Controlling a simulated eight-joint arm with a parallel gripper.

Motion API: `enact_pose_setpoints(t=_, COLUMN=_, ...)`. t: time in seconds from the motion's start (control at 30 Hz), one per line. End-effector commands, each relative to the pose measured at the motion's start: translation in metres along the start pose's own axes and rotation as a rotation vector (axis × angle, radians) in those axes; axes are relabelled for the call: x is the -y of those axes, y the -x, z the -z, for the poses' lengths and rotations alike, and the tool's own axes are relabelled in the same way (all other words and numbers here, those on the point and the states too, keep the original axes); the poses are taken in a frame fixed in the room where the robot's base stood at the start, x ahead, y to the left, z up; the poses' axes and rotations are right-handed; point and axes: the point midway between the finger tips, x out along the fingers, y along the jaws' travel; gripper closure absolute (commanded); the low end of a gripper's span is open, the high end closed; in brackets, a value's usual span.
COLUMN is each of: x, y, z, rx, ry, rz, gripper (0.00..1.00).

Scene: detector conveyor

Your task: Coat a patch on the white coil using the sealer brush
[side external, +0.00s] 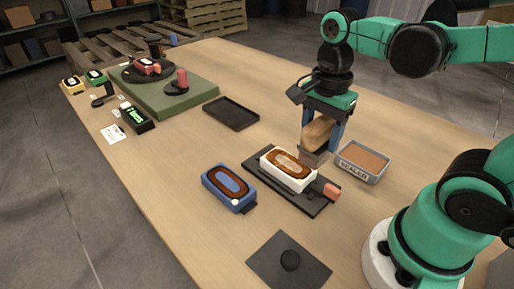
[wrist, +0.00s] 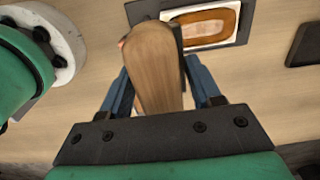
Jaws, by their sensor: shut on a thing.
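My gripper (side external: 320,134) is shut on the wooden handle of the sealer brush (side external: 317,130), whose handle also fills the middle of the wrist view (wrist: 152,65). The bristle end points down beside the back right end of the white coil (side external: 270,165); I cannot tell whether it touches anything. The white coil has a brown oval winding and lies on a dark fixture plate (side external: 311,205) with an orange block at one end. It also shows at the top of the wrist view (wrist: 189,43). The sealer tray (side external: 350,171), filled with brown sealer, stands just right of the brush.
A blue coil unit (side external: 212,189) lies left of the fixture. A green platform (side external: 190,101) with red parts stands at the back left. Bare table lies between.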

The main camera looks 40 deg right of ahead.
Motion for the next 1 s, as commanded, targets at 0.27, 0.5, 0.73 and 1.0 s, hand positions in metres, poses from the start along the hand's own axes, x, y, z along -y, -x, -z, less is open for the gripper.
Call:
enact_pose_setpoints(t=0.27, x=0.000, y=0.024, z=0.000, rx=0.000, ry=0.000, rz=0.000, gripper=0.92)
enact_pose_setpoints(t=0.5, x=0.000, y=0.028, z=0.000, rx=0.000, ry=0.000, rz=0.000, gripper=0.92)
enact_pose_setpoints(t=0.73, x=0.000, y=0.028, z=0.000, rx=0.000, ry=0.000, rz=0.000, gripper=0.92)
enact_pose_setpoints(t=1.0, x=0.000, y=0.028, z=0.000, rx=0.000, ry=0.000, rz=0.000, gripper=0.92)
